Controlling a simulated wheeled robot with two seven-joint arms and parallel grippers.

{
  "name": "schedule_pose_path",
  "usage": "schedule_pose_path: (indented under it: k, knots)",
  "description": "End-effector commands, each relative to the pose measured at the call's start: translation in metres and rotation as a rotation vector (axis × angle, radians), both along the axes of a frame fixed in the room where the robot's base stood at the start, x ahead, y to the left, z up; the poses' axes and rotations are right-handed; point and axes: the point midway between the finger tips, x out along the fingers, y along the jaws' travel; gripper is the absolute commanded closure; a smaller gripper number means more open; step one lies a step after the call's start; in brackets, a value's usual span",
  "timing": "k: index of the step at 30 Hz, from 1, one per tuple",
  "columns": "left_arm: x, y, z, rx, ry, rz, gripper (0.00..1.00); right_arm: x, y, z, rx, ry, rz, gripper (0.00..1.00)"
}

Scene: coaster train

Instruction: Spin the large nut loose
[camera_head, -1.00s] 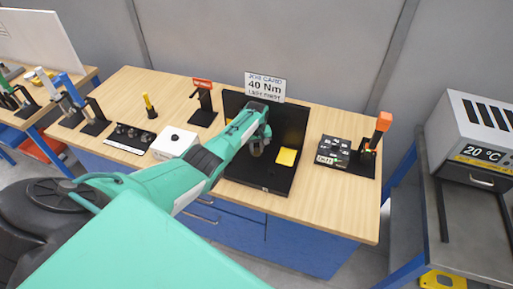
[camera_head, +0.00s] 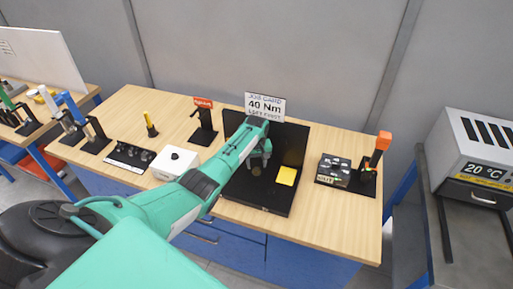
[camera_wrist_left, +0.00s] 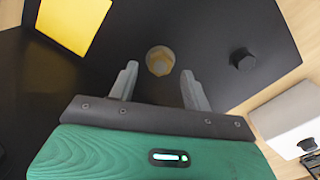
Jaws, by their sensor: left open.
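A gold-coloured hex nut (camera_wrist_left: 160,60) sits on a black fixture panel in the left wrist view. In the head view the nut (camera_head: 256,170) shows small and partly blurred just below my gripper. My left gripper (camera_head: 260,158) is open over the panel. In the left wrist view its two fingers (camera_wrist_left: 160,82) stand apart, with the nut centred just beyond the gap between the tips. The fingers do not appear to touch the nut. My right gripper is not in view.
A yellow square (camera_head: 286,176) lies right of the nut on the black panel (camera_head: 270,200). A black knob (camera_wrist_left: 242,59) also stands on it. A 40 Nm job card (camera_head: 265,106) rises behind. A white box (camera_head: 176,163) and a tray of dark parts (camera_head: 334,172) flank the panel.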

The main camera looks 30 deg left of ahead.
Motion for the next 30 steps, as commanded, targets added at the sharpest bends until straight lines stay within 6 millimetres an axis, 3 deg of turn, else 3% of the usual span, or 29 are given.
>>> schedule_pose_path:
  k: [12, 18, 30]
  knots:
    - [0.001, 0.000, 0.073, 0.001, -0.004, -0.001, 0.51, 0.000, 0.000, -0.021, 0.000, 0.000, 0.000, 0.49]
    - [0.001, 0.001, 0.100, 0.001, -0.001, 0.000, 0.51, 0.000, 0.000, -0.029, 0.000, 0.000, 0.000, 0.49]
    - [0.000, 0.000, 0.109, 0.001, 0.002, 0.000, 0.51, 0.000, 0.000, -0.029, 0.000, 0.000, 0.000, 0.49]
